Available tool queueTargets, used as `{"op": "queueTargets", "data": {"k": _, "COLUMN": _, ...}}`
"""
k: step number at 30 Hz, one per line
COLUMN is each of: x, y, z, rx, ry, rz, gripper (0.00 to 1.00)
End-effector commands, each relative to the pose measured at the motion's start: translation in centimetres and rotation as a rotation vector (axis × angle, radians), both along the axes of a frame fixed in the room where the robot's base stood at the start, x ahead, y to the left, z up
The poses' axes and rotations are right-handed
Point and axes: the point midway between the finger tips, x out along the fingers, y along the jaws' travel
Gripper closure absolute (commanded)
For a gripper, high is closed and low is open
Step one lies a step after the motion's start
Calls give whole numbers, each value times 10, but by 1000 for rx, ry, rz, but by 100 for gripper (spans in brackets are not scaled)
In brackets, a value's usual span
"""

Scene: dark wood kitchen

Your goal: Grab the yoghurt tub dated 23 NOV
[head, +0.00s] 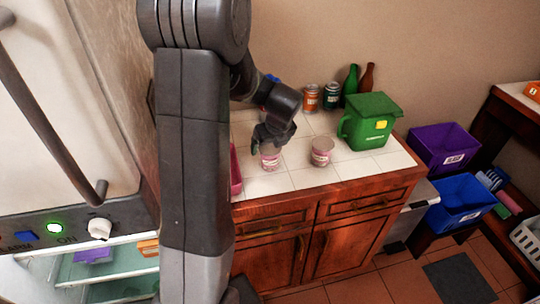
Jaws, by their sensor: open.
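Two pink and white tubs stand upright on the white tiled counter (345,167). The left tub (270,162) is directly under my gripper (268,146), which hides its top. The right tub (320,156) stands a short way to the right, clear of the gripper. The date print on both tubs is too small to read. My gripper points down and is open at the left tub; I cannot tell whether its fingers touch the tub.
A pink item (236,170) sits left of the tubs, partly hidden by my arm. Two cans (311,98) and two bottles (351,82) stand at the back. A green lidded bin (368,124) is at the right. The counter front is clear.

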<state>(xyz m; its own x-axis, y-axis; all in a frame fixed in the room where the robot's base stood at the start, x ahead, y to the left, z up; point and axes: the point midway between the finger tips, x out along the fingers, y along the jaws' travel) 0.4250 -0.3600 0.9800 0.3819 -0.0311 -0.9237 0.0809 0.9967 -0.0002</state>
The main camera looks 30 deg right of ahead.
Motion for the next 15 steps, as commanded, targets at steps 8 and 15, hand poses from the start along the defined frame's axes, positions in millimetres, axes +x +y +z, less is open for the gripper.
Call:
{"op": "queueTargets", "data": {"k": 8, "x": 12, "y": -1, "z": -31, "rx": 1, "ry": 2, "rz": 1, "gripper": 12}}
{"op": "queueTargets", "data": {"k": 15, "x": 13, "y": -1, "z": -34, "rx": 0, "ry": 0, "rz": 1, "gripper": 12}}
